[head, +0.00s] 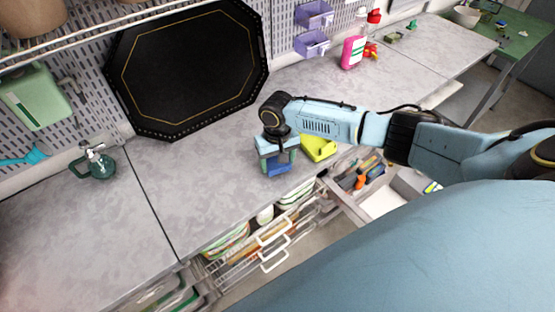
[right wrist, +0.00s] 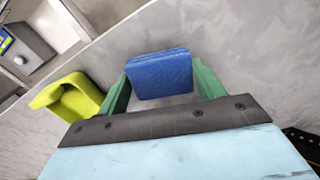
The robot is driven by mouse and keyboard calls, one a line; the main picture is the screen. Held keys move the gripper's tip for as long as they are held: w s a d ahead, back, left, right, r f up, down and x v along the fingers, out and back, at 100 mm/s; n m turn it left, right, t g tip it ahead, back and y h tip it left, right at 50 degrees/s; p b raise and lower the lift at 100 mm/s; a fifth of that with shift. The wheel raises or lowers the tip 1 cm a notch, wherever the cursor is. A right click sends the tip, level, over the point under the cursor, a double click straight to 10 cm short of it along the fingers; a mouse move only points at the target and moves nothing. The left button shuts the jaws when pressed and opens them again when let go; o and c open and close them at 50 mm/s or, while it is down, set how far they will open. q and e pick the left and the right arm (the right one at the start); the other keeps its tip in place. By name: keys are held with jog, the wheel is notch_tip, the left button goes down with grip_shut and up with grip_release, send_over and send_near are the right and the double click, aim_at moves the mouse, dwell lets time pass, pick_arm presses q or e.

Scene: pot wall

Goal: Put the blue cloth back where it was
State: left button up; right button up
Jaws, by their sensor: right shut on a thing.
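The blue cloth (head: 279,167) is a small folded block with a blue face. It is between the green fingers of my right gripper (head: 277,163), close over the grey worktop near its front edge. In the right wrist view the cloth (right wrist: 159,75) sits between both fingers of the gripper (right wrist: 163,82), which is shut on it. I cannot tell whether the cloth touches the worktop. My left gripper is not in view.
A yellow-green holder (head: 319,148) stands just right of the gripper. Open drawers (head: 362,180) and wire baskets (head: 268,240) lie below the front edge. A black tray (head: 187,70) leans on the pegboard. The worktop's middle is clear.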

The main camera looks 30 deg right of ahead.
jog(key=shift+f, duration=0.75)
dwell(0.3)
jog(key=o, duration=1)
jog(key=shift+c, duration=0.2)
notch_tip(320, 180, up, 14)
jog(key=shift+f, duration=0.25)
